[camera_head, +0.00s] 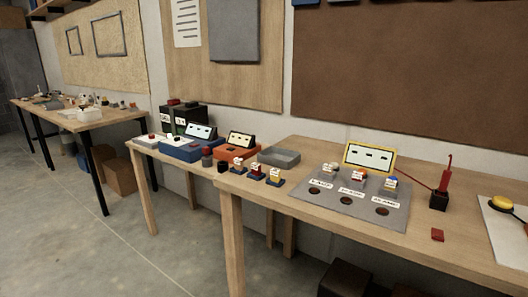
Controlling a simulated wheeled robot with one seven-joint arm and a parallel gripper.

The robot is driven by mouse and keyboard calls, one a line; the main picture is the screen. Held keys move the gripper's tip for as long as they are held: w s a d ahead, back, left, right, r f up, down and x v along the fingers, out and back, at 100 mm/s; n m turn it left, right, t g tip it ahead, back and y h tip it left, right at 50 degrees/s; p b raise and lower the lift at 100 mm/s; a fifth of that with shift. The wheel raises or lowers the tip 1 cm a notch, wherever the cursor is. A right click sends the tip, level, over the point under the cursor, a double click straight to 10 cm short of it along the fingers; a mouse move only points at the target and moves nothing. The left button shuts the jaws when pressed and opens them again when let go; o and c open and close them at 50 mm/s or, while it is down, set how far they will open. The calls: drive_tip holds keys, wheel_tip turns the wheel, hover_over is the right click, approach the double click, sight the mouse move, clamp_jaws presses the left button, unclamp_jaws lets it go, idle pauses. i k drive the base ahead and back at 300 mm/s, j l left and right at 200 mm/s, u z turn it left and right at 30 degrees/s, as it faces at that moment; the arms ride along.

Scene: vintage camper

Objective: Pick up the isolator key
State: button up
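A tall red piece (443,180) stands upright in a small black block (438,201) at the right of the near table. A thin red line runs from it to the left. A small flat red piece (437,235) lies on the bare wood in front of the block. Either red thing may be the isolator key; I cannot tell which at this size. My gripper and arm are not in view.
The near wooden table (280,214) holds a grey panel (334,210) with labels and dark round holes, a yellow-framed display (370,157) and a grey tray (279,156). A white board with a yellow button (502,202) is at right. Open floor (130,250) lies left.

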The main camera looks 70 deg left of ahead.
sight(206, 150)
drive_tip(key=u, duration=2.6)
drive_tip(key=i+j+z, duration=0.3)
drive_tip(key=i+j, duration=0.35)
drive_tip(key=i, duration=0.3)
drive_tip(key=i+j+z, duration=0.25)
drive_tip(key=i+j, duration=0.6)
drive_tip(key=i+j+z, duration=0.3)
drive_tip(key=i+j, duration=0.5)
drive_tip(key=j, duration=0.2)
